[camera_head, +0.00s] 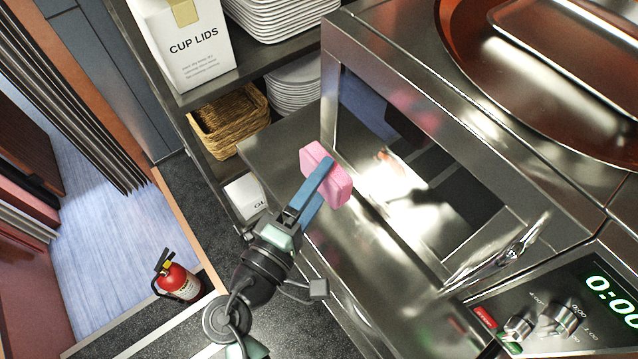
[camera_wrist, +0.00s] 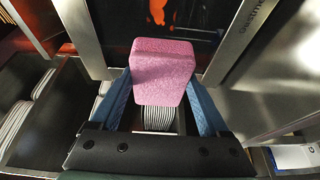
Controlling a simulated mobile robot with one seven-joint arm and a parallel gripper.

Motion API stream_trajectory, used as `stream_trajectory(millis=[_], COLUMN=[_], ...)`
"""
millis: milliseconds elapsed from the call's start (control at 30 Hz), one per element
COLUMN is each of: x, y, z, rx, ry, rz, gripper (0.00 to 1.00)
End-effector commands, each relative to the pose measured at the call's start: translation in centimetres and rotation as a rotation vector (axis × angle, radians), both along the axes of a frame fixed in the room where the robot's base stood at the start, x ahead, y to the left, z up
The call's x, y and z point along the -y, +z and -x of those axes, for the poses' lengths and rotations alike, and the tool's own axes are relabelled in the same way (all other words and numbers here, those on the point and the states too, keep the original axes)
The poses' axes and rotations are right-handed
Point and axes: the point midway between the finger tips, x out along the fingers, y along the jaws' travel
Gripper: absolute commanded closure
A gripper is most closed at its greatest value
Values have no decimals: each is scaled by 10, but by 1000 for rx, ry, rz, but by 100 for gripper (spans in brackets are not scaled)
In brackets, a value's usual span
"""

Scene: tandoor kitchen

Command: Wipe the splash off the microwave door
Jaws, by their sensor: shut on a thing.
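The steel microwave (camera_head: 335,45) has a dark, reflective glass door (camera_head: 450,195) with a metal handle (camera_head: 500,255) at its right side. A small orange-red mark (camera_head: 383,156) shows on the glass. Orange-red patches (camera_wrist: 158,10) also show on the dark glass at the top of the wrist view. I cannot tell splash from reflection there. My gripper (camera_head: 326,182) has its blue fingers shut on a pink sponge (camera_head: 316,157), in front of the door's left part. The sponge (camera_wrist: 162,62) sticks out beyond the fingertips. Whether it touches the glass is unclear.
A steel counter (camera_head: 280,150) runs below the door. A control panel (camera_head: 560,300) with knobs and a green display sits right of it. Shelves at left hold a cup lids box (camera_head: 185,45), a basket (camera_head: 230,120) and stacked plates (camera_head: 295,85). A fire extinguisher (camera_head: 178,280) stands on the floor.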

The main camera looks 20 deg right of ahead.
Motion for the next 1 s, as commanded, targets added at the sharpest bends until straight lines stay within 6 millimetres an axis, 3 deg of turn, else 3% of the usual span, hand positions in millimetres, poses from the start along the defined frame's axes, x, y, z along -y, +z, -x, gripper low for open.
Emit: stream_trajectory(millis=[167,600,1000], x=[7,47,55], y=[4,3,3], z=[-4,-18,-21], rx=[5,4,4], ry=[5,2,3], rz=[14,12,11], gripper=[65,65,65])
